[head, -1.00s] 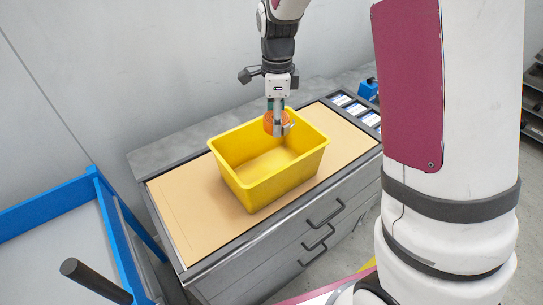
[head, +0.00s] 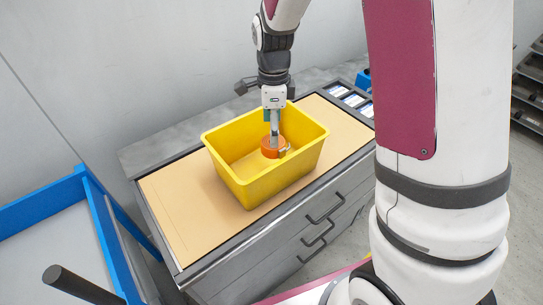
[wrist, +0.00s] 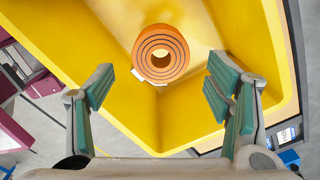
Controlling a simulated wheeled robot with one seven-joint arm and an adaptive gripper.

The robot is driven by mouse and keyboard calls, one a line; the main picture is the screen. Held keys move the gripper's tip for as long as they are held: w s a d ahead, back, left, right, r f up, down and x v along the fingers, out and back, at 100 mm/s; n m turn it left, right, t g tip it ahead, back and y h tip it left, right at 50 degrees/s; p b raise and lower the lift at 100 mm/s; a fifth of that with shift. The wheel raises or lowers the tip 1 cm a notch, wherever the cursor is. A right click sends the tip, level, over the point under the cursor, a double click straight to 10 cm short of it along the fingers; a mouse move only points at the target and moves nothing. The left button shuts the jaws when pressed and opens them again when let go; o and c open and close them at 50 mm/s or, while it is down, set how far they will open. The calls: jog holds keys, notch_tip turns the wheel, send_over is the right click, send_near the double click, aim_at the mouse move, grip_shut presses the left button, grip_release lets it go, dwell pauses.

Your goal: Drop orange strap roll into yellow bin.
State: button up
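The orange strap roll (head: 270,152) is inside the yellow bin (head: 249,189), below the rim, close to my gripper (head: 276,140). In the wrist view the roll (wrist: 160,54) shows its spiral coils and centre hole, with the bin's yellow walls (wrist: 70,55) around it. My gripper (wrist: 158,88) is open there, its green-padded fingers wide apart, and neither touches the roll. I cannot tell whether the roll rests on the bin floor or is still falling. A small white piece shows at the roll's edge.
The bin stands on the tan top (head: 172,213) of a grey drawer cabinet (head: 290,250). A blue-framed table or cart (head: 95,190) is at the left. Labelled trays (head: 350,98) and a blue object (head: 363,80) are at the cabinet's far right. A grey wall is behind.

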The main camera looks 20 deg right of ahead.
dwell(0.3)
notch_tip(320, 180, up, 12)
dwell(0.5)
jog(key=shift+r, duration=0.1)
jog(key=s+r+n+t, duration=0.2)
jog(key=s+r+n, duration=0.2)
jog(key=s+n, duration=0.6)
jog(key=s+r+n+t, duration=0.3)
jog(key=s+r+n, duration=0.1)
jog(key=s+n, duration=0.7)
jog(key=shift+s+r+t, duration=0.2)
jog(key=shift+s+t, duration=0.1)
jog(key=shift+s, duration=0.55)
